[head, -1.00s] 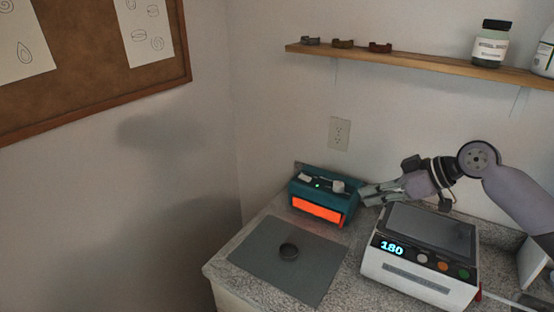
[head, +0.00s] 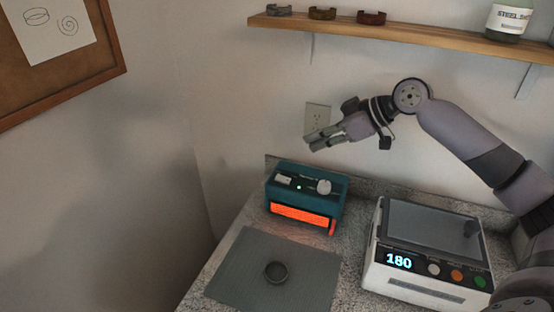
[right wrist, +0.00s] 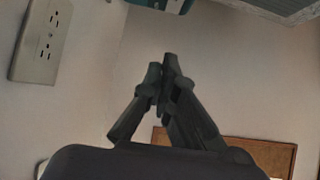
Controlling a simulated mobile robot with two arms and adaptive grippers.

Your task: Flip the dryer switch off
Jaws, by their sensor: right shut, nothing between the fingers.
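The dryer is a teal box (head: 344,194) with a glowing orange front (head: 302,216), on the counter against the back wall in the head view. Its top carries a small lit green light (head: 299,187), a pale switch-like part (head: 284,179) and a round pale knob (head: 323,187). Which way the switch is set is too small to tell. My right gripper (head: 312,142) is shut and empty, raised above and behind the dryer, apart from it. In the right wrist view its fingers (right wrist: 168,62) point toward the wall, and a teal corner (right wrist: 176,5) shows at the top edge. My left gripper is not in view.
A white device (head: 428,290) reading 180 stands right of the dryer. A dark ring (head: 276,272) lies on a grey mat (head: 235,272) in front. A wall outlet (head: 317,117) is just behind my right gripper, and a wooden shelf (head: 400,34) hangs above.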

